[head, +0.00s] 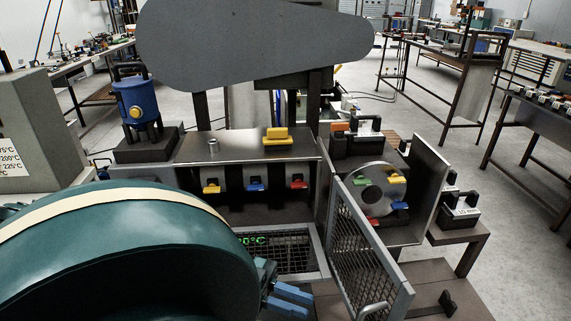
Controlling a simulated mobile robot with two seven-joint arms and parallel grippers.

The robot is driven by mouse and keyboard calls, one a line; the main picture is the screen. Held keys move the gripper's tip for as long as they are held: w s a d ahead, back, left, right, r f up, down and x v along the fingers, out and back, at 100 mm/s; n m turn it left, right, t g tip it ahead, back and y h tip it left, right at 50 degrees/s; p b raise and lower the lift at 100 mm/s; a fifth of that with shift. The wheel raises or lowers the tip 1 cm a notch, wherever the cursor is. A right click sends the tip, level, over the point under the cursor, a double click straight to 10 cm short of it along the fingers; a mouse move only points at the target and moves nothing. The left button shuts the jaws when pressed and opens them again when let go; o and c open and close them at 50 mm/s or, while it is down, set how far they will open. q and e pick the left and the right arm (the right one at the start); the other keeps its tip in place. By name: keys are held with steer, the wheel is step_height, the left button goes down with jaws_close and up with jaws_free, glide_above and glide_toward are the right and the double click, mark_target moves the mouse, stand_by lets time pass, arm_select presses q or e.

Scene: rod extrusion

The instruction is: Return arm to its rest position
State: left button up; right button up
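My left gripper (289,299) shows at the bottom centre, past the rounded teal part of my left arm. Its two blue fingers lie side by side with a narrow gap, and I see nothing held between them. It is in front of the extrusion machine, just left of the open mesh guard door (369,247). The teal arm hides much of the machine's lower left. My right gripper is not in view.
The machine's steel top (240,148) carries a yellow block (278,136). Red, blue and yellow handles sit below it. A round disc (372,190) with coloured clips stands behind the door. A blue canister (137,103) stands at left. Open floor lies to the right.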

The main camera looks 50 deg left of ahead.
arm_select(q)
steer(key=shift+v, duration=0.95)
steer(key=w+f+n+t+y, duration=0.2)
steer(key=w+f+n+y, duration=0.55)
steer(key=y, duration=0.65)
steer(key=s+d+n+g, duration=0.2)
steer(key=s+d+g, duration=0.6)
steer(key=d, duration=0.2)
steer(key=w+d+f+t+h, duration=0.2)
steer(key=w+d+f+t, duration=0.3)
steer(key=f, duration=0.3)
steer(key=shift+w+d+f+m+t, duration=0.2)
steer(key=shift+d+m+t, duration=0.3)
steer(key=shift+t, duration=0.4)
